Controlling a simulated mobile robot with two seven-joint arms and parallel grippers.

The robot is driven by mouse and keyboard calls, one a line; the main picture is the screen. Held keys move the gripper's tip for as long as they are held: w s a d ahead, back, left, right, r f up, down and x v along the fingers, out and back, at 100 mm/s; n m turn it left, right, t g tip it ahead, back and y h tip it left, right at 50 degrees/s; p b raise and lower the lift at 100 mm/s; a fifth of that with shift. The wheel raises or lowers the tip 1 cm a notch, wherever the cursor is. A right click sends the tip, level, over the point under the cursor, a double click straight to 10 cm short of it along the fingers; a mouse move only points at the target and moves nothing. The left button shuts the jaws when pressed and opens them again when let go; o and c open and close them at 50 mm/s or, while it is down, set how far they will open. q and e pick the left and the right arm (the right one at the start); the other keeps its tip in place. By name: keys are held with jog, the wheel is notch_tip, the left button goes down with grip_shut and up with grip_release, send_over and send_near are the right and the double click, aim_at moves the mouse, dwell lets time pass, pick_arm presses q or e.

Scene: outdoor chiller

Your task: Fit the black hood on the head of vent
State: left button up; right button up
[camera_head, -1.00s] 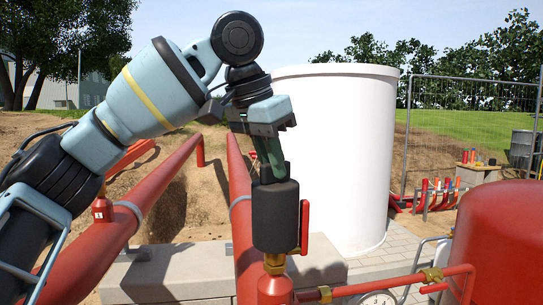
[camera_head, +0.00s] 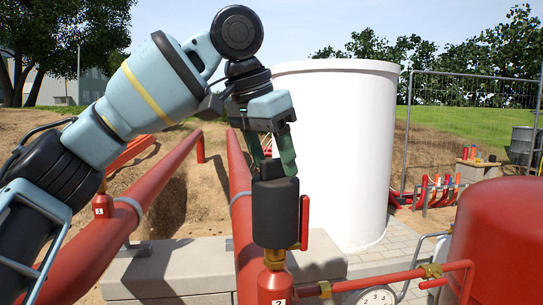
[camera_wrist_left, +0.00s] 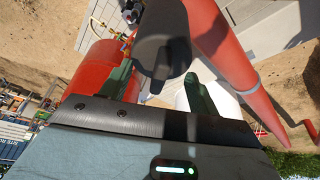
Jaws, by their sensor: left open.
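The black hood (camera_head: 275,212) stands upright over the head of the vent, above a brass fitting (camera_head: 275,258) on a red pipe marked "2". The hood covers the vent's head, so I cannot see how far down it sits. My left gripper (camera_head: 272,158) is open, just above the hood's body, its green fingers spread either side of the narrow top knob. In the left wrist view the hood (camera_wrist_left: 163,48) shows from above, with the fingers (camera_wrist_left: 160,88) apart on both sides of its knob. My right gripper is not in view.
A red lever (camera_head: 304,222) stands close to the hood's right side. A red tank (camera_head: 508,235), a gauge (camera_head: 377,297) and a thin red pipe (camera_head: 400,279) are at lower right. A large white cylinder (camera_head: 345,150) stands behind. Long red pipes (camera_head: 165,185) run at left.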

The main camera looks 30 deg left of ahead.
pick_arm(q)
jog(key=d+v, duration=0.1)
jog(key=v, duration=0.5)
jog(key=shift+s+a+r, duration=0.25)
jog(key=shift+a+r, duration=0.2)
jog(key=shift+a, duration=0.1)
jog(key=v, duration=0.7)
jog(key=shift+r, duration=0.35)
jog(key=shift+s+f, duration=0.1)
